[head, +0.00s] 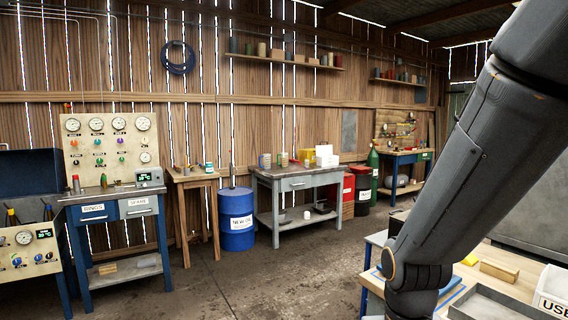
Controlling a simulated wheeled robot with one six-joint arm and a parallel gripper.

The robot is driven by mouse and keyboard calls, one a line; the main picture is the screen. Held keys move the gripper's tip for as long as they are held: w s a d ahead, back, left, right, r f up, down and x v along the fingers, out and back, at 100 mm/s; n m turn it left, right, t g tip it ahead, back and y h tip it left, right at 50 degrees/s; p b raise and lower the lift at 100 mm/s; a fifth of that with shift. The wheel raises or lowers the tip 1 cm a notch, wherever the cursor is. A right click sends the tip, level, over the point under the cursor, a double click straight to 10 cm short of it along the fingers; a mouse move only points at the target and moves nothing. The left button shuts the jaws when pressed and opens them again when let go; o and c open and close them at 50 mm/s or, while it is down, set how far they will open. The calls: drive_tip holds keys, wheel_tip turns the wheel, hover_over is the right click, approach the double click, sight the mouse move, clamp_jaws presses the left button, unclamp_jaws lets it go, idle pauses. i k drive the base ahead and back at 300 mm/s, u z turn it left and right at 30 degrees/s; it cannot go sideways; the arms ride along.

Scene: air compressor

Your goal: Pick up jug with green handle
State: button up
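I cannot make out a jug with a green handle in the head view. Several small cans and containers (283,159) stand on the grey workbench (300,176) against the back wall, too small to tell apart. A yellow item and a white box (327,160) are among them. My arm comes down across the right side of the view and leaves it at the bottom edge. My gripper is out of view, so whether it is open or holds anything does not show. The arm hides part of the table at the right.
A near table at the lower right holds a wooden block (499,270), a grey tray (500,302) and a white labelled bin (553,291). A blue drum (237,222) stands left of the workbench. A gauge panel (112,150) is at left. The floor (270,275) in the middle is clear.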

sight(283, 155)
drive_tip(key=u, duration=0.1)
drive_tip(key=i, duration=0.55)
drive_tip(key=u, duration=0.35)
drive_tip(key=i, duration=3.65)
drive_tip(key=z, duration=0.6)
drive_tip(key=i, duration=1.25)
drive_tip(key=z, duration=0.5)
drive_tip(key=i, duration=1)
drive_tip(key=u, duration=0.5)
drive_tip(key=i, duration=0.7)
drive_tip(key=u, duration=0.45)
